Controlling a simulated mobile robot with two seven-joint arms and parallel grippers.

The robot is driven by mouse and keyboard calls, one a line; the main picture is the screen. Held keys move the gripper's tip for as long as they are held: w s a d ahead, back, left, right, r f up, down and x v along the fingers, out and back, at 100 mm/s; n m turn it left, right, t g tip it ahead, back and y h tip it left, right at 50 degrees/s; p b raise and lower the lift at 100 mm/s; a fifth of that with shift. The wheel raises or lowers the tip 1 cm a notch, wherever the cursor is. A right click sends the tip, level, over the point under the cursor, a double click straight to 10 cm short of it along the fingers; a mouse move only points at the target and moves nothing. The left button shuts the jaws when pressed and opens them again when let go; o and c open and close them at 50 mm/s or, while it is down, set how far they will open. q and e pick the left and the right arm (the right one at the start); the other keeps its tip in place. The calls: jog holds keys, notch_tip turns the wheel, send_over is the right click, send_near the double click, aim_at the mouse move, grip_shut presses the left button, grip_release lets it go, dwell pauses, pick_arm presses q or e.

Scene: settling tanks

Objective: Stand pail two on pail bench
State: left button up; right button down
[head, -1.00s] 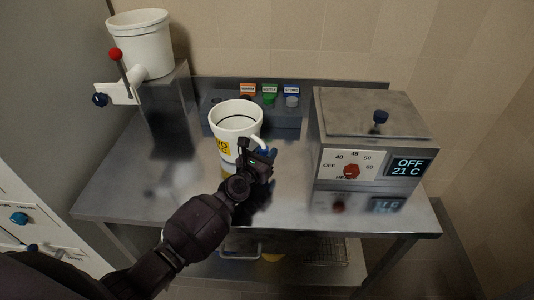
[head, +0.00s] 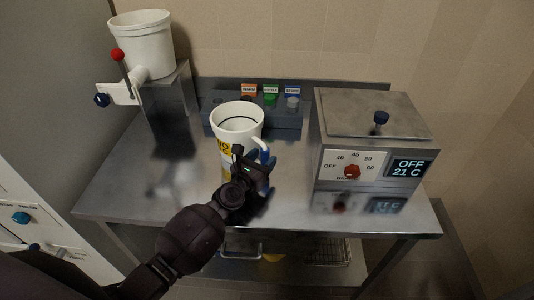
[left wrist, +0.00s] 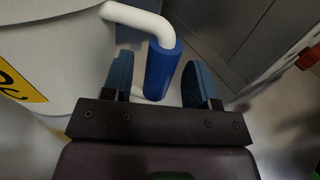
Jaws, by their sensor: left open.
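A white pail (head: 238,120) with a yellow label stands upright on the steel bench (head: 290,215); only part of the label's lettering shows, so I cannot read its full name. Its side handle has a blue grip (head: 264,151). In the left wrist view the pail wall (left wrist: 50,55) fills the left side, and the blue grip (left wrist: 162,70) hangs upright between my fingers. My left gripper (head: 254,164) is open around the grip, with a gap on each side; its fingers also show in the left wrist view (left wrist: 160,88). My right gripper is out of view.
A white tub (head: 143,45) with a red-knobbed lever valve stands on a steel stand at the back left. A heater box (head: 372,130) reading OFF, 21 C is at the right. A button panel (head: 285,116) lies behind the pail. Bench space left of the pail is clear.

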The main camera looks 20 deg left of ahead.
pick_arm(q)
jog(key=v, duration=0.9)
jog(key=shift+s+d+m+h, duration=0.3)
jog(key=shift+s+m, duration=0.05)
jog(key=shift+m, duration=0.35)
jog(key=s+d+m+g+h, duration=0.1)
jog(key=s+m, duration=0.1)
jog(key=m, duration=0.2)
jog(key=s+d+m+g+h, duration=0.1)
jog(key=s+m, duration=0.1)
jog(key=m, duration=0.1)
jog(key=s+d+m+g, duration=0.1)
jog(key=s+m+g, duration=0.1)
jog(key=m, duration=0.2)
jog(key=shift+s+d+f+m+h, duration=0.3)
jog(key=shift+s+d+f+h, duration=0.05)
jog(key=shift+h, duration=0.05)
jog(key=s+a+m+g+y, duration=0.4)
jog(key=s+m+g, duration=0.1)
jog(key=s+m, duration=0.55)
jog(key=s+a+m+g+y, duration=0.4)
jog(key=s+a+m+g, duration=0.1)
jog(key=s+m, duration=0.6)
jog(key=w+f+t, duration=0.5)
jog(key=f+t, duration=0.2)
jog(key=f, duration=0.4)
jog(key=shift+w+t+h, duration=0.3)
jog(key=shift+w, duration=0.1)
